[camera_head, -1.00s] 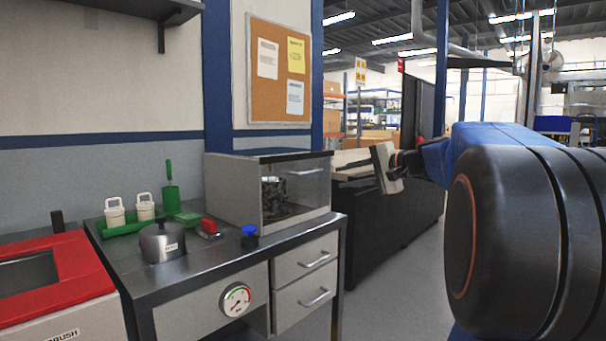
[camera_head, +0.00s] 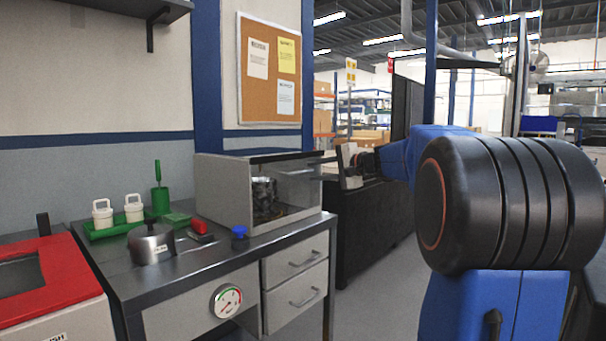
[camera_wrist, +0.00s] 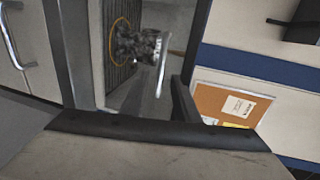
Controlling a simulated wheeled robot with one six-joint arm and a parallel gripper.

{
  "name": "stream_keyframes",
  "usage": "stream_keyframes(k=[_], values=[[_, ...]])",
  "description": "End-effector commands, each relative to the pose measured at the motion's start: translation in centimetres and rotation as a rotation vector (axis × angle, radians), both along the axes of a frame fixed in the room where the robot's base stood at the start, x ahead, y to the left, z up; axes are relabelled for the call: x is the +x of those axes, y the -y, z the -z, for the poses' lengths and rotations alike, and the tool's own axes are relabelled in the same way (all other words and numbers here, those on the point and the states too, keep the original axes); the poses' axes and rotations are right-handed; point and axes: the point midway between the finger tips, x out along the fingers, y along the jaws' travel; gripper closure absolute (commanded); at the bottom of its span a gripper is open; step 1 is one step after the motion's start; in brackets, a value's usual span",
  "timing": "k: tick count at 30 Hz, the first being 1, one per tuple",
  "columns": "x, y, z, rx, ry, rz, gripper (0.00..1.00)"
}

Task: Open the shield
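The shield (camera_head: 300,185) is the clear front panel of a grey box on the workbench. It looks closed, with a machined housing (camera_head: 264,195) visible behind it. A pale curved handle (camera_wrist: 161,66) stands out from the shield in the wrist view, where the housing (camera_wrist: 138,45) also shows. My gripper (camera_head: 330,159) is in front of the box's right side, near the handle's height. In the wrist view a dark finger (camera_wrist: 184,103) points toward the box, close to the handle; a gap seems to remain. Its finger opening is not clear.
A steel pot (camera_head: 151,244), a green tray (camera_head: 112,228) with white containers, a red item (camera_head: 199,228) and a blue-topped knob (camera_head: 239,233) stand on the bench left of the box. Drawers (camera_head: 295,257) are below. Free floor lies right of the bench.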

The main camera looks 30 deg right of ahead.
Motion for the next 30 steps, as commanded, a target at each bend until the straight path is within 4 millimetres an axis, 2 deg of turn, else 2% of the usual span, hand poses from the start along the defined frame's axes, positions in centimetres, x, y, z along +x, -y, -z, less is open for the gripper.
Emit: stream_keyframes(k=[6,12,24,25,28,30], values=[[3.3,-1.4,0.8,0.001,0.000,-0.003,0.72],[5.1,-1.9,1.2,0.000,0.000,-0.002,0.72],[5.7,-2.1,1.3,0.000,0.000,0.000,0.72],[5.7,-2.1,1.3,0.000,0.000,0.000,0.77],[5.7,-2.1,1.3,0.000,0.000,0.000,1.00],[5.7,-2.1,1.3,0.000,0.000,0.000,1.00]])
